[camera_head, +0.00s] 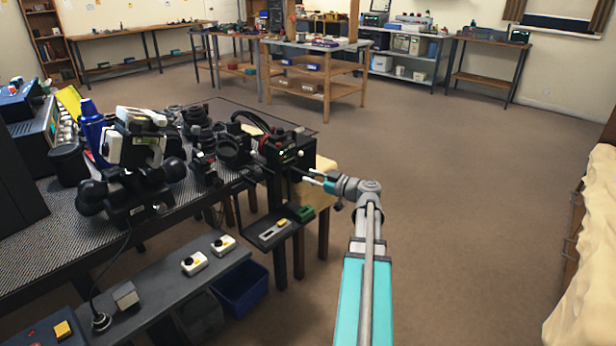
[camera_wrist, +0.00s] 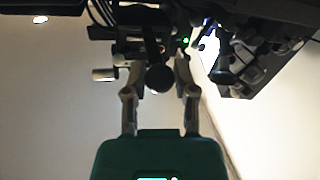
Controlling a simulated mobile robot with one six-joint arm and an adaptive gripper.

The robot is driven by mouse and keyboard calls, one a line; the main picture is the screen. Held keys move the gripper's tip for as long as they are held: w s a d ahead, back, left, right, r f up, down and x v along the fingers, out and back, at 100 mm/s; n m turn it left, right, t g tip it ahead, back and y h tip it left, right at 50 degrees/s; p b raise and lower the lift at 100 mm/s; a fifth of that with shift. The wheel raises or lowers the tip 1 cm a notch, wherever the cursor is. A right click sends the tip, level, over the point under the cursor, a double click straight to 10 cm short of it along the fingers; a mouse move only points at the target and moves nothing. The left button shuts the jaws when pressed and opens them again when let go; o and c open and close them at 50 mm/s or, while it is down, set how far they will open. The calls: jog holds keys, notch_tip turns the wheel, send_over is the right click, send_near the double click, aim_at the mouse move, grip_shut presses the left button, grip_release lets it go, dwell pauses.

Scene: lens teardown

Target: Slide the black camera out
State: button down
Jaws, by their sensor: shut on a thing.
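A black box-shaped unit with small lights (camera_head: 290,150), which looks like the black camera, sits at the right end of the crowded bench. My gripper (camera_head: 312,178) reaches it from the right, at its lower right side. In the wrist view my gripper's two fingers (camera_wrist: 160,82) stand either side of a dark round knob-like part (camera_wrist: 158,78) and are shut on it. Dark mechanism and a green light lie just beyond. I cannot tell whether the knob belongs to the black camera. The contact is too small to see in the head view.
Black optical gear (camera_head: 130,190) crowds the bench left of my gripper. A blue bin (camera_head: 240,288) stands below. Open carpet (camera_head: 440,170) lies to the right, up to a cream-covered piece (camera_head: 585,260).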

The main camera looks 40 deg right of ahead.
jog(key=shift+s, duration=0.15)
jog(key=c, duration=0.7)
grip_release()
jog(key=shift+s, duration=0.1)
jog(key=v, duration=1.1)
jog(key=shift+s, duration=0.4)
jog(key=shift+d, duration=0.1)
